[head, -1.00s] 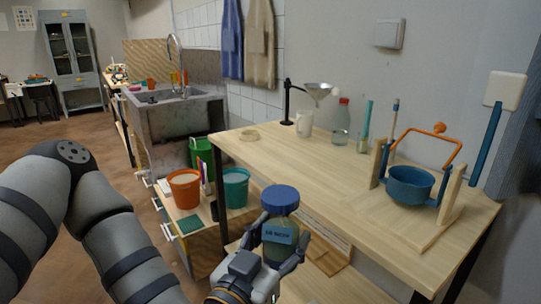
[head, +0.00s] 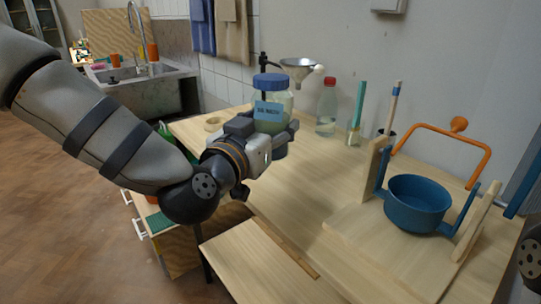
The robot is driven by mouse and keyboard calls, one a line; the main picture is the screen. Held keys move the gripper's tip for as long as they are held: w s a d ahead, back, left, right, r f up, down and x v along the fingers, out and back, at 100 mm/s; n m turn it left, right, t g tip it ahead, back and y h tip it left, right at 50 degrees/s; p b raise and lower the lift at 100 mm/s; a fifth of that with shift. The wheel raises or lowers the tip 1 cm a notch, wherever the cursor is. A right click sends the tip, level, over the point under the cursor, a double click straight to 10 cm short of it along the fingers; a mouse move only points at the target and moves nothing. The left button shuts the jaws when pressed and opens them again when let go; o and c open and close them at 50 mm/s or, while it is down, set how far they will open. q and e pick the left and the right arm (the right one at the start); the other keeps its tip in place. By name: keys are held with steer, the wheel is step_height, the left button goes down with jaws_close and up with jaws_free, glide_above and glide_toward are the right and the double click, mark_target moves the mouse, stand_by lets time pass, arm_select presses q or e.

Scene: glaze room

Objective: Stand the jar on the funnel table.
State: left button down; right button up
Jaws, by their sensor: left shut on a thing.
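The jar (head: 268,100) is a clear, greenish jar with a blue lid and a light blue label. It is upright in the head view, left of centre. My left gripper (head: 276,138) is shut around the jar's lower part. The jar is over the far left part of the funnel table (head: 300,190), in front of the funnel (head: 298,66) and its dark stand. Its bottom is hidden by the gripper, so I cannot tell whether it touches the tabletop. My right gripper is not in view.
A red-capped bottle (head: 326,108) and a teal stick in a glass (head: 357,115) stand at the back by the wall. The middle of the tabletop is clear.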

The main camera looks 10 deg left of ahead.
arm_select(q)
steer(key=w+f, duration=0.1)
steer(key=f, duration=0.2)
steer(key=w+a+f+b, duration=0.1)
steer(key=w+f, duration=0.1)
steer(key=f, duration=0.1)
steer(key=w+a+f+b, duration=0.1)
steer(key=f, duration=0.2)
steer(key=shift+w+a, duration=0.1)
steer(key=shift+w, duration=0.2)
steer(key=shift+r, duration=0.2)
steer(key=shift+f, duration=0.1)
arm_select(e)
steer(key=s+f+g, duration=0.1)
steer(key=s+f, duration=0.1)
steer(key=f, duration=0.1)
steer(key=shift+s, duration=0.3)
arm_select(q)
steer(key=c, duration=0.6)
jaws_free()
steer(key=shift+f, duration=0.15)
